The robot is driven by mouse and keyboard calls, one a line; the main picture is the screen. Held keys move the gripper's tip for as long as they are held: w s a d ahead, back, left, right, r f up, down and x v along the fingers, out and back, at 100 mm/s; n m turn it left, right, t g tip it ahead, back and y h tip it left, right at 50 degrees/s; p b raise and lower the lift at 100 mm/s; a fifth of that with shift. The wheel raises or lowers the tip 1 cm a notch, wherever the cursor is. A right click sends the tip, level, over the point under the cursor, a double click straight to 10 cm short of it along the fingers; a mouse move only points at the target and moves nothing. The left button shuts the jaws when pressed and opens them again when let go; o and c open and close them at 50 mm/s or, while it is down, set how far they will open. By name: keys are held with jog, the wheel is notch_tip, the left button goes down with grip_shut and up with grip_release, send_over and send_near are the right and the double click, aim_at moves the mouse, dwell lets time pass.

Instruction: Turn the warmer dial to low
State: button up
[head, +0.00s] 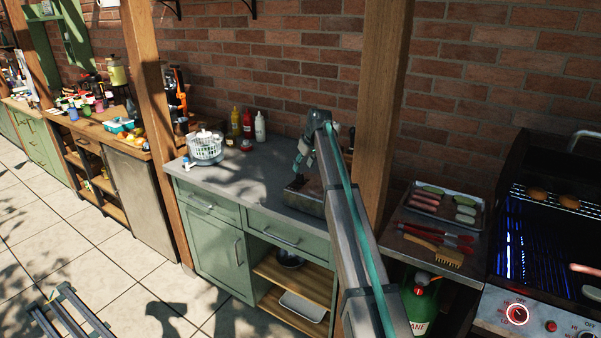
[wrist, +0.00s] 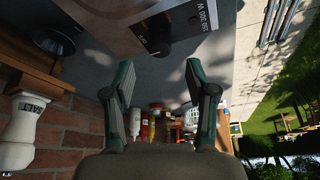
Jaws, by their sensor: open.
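The warmer (head: 306,201) is a low grey box on the green cabinet's counter in the head view, partly hidden by my arm. Its dial cannot be made out there. In the wrist view the warmer's front (wrist: 190,22) shows upside down at the top, with white lettering too tilted to read surely. Its round dark dial (wrist: 151,44) lies beyond and between my fingertips. My gripper (wrist: 157,76) is open and empty, its two fingers spread and apart from the dial. In the head view my gripper (head: 301,160) is just above the warmer; its fingers are hard to make out.
A white salad spinner (head: 206,147) and sauce bottles (head: 247,122) stand left of the warmer on the counter. A wooden post (head: 380,100) rises close on the right. Beyond it are a tray of food (head: 445,204), tongs and a grill with a red-and-white knob (head: 517,314).

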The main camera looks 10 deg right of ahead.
aim_at(300, 175)
jog(key=shift+p+x, duration=0.55)
jog(key=shift+x, duration=2.1)
jog(key=shift+c, duration=0.3)
grip_shut()
